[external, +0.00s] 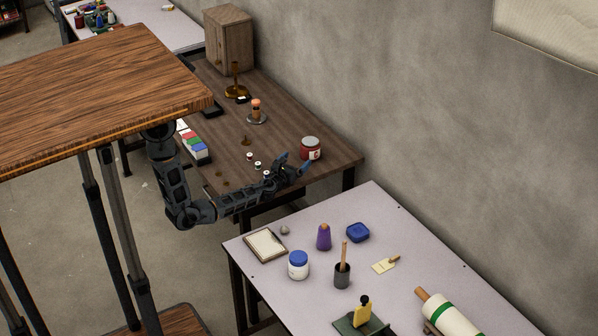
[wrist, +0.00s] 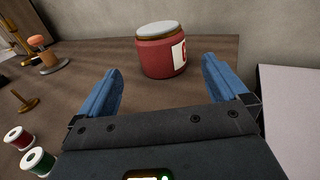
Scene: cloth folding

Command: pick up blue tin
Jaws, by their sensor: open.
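A small blue tin (external: 358,232) with rounded corners sits on the pale table near its wall side, in the external view. I cannot make it out in the wrist view. My gripper (external: 296,166) is over the near right end of the brown wooden table, away from the tin, up and left of it in the picture. Its two blue fingers are spread and empty in the wrist view (wrist: 161,75). A red jar with a grey lid (wrist: 162,55) shows ahead between the fingers, apart from them.
On the pale table (external: 285,315), a purple bottle (external: 323,239) stands left of the tin. A white jar with blue lid (external: 298,265), a dark cup (external: 342,275) and a framed pad (external: 265,245) are nearby. A gap separates the tables.

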